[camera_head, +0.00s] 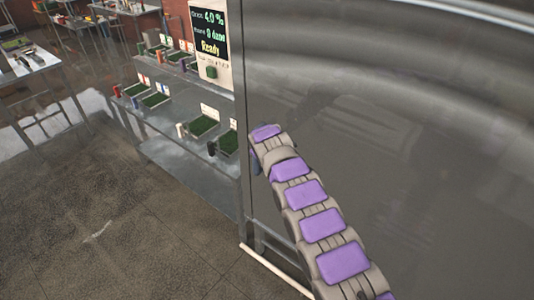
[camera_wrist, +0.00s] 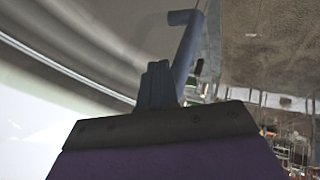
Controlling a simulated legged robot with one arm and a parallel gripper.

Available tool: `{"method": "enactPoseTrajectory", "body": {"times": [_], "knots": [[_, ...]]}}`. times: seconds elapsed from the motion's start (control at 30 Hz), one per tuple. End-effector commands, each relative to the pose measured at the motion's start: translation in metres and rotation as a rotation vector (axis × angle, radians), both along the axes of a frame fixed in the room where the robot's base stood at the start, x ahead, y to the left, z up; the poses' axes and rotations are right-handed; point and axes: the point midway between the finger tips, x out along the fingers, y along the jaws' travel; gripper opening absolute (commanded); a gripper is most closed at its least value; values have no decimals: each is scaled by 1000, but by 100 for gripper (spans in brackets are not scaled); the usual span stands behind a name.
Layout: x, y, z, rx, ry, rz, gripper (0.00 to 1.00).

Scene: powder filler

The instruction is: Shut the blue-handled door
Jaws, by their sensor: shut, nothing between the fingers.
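The door is a large grey metal panel (camera_head: 400,140) filling the right of the head view. Its left edge runs upright beside the shelves. Its blue handle (camera_wrist: 186,48) shows in the wrist view as a bar with a bent end. My gripper (camera_wrist: 158,70) is shut and empty, right beside the handle. I cannot tell whether they touch. In the head view my purple and grey arm reaches across the door to its left edge; my fingers are hidden there. A small dark blue bit shows by the arm's end, too small to identify.
Metal shelves (camera_head: 165,125) with green trays and small bottles stand left of the door. A display (camera_head: 210,35) reading "Ready" is above them. A white bar (camera_head: 272,268) lies low near the door's bottom edge. The floor at the lower left is clear.

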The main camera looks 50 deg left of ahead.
Motion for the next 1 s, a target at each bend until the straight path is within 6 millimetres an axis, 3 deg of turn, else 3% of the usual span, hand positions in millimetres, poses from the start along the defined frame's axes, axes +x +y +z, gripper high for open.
{"method": "enactPoseTrajectory", "body": {"times": [0.73,1.0], "knots": [[-32,-38,55,-12,5,-3,0],[-37,-43,63,-11,10,0,0]]}}
